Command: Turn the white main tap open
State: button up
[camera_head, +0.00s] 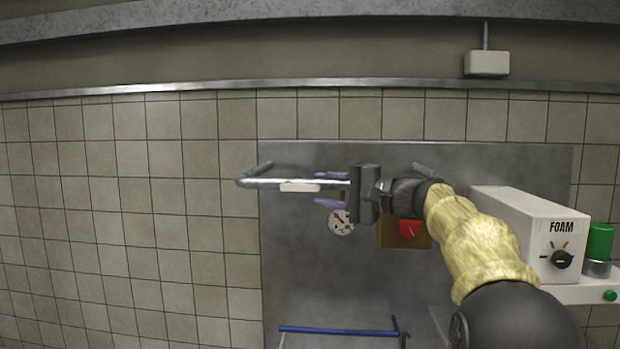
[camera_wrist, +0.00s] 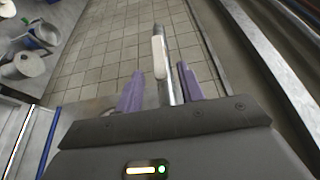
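A small white bar-shaped piece (camera_head: 300,187), probably the white tap's handle, lies along a horizontal metal pipe (camera_head: 262,183) in front of the steel panel. My gripper (camera_head: 316,189) points left along the pipe, with its purple fingers apart above and below the pipe line. In the wrist view the white piece (camera_wrist: 159,57) and the pipe (camera_wrist: 168,90) show between the two open fingers, with the white piece around and beyond the fingertips. I cannot tell whether a finger touches either one. My gripper body hides part of the pipe.
Behind are a pressure gauge (camera_head: 341,222) and a brown box with a red knob (camera_head: 409,229). A white FOAM box (camera_head: 535,225) and a green-topped bottle (camera_head: 600,241) stand right. A blue bar (camera_head: 340,330) is below. Room left of the pipe is clear.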

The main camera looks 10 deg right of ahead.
aim_at(315, 189)
jog(key=p+x, duration=0.1)
jog(key=x, duration=0.3)
grip_shut()
